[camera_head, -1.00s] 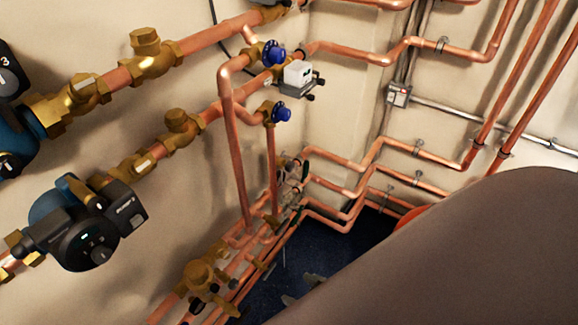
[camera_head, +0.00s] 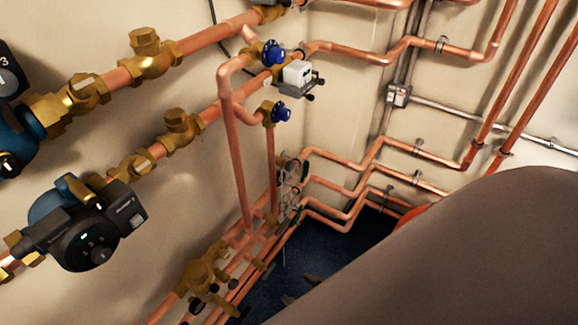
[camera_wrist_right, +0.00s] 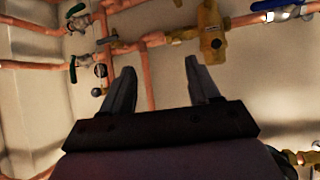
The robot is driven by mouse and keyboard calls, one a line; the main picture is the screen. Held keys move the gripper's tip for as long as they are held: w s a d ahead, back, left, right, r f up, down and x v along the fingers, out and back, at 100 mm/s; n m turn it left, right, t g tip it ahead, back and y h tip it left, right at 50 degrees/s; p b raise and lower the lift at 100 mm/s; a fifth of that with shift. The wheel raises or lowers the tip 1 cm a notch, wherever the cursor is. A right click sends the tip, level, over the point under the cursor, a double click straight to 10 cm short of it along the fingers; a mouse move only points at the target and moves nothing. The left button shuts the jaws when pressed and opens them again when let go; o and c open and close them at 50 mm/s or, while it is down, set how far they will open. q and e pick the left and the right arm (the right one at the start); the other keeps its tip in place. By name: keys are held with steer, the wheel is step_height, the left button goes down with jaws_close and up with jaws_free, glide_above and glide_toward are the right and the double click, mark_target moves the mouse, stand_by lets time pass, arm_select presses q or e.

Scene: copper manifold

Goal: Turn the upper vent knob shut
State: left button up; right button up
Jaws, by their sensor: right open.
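The upper vent knob, a round blue knob (camera_head: 273,53), sits on a brass fitting at the top of the looped copper pipe in the head view. A second blue knob (camera_head: 280,113) is on a brass fitting below it. My right gripper (camera_head: 301,288) shows only as grey fingertips low in the head view, far below both knobs and touching neither. In the right wrist view its two fingers (camera_wrist_right: 160,66) are spread with nothing between them but wall and pipe behind. I cannot make out either blue vent knob in the wrist view. My left gripper is not in view.
A white-and-grey box (camera_head: 297,75) sits just right of the upper knob. A black pump (camera_head: 92,236) is at lower left. Copper pipes with valves (camera_head: 205,270) run near my right gripper. My large brown-grey arm part fills the lower right. Open floor (camera_head: 345,248) shows behind the fingertips.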

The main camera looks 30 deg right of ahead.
mark_target(292, 167)
stand_by(0.5)
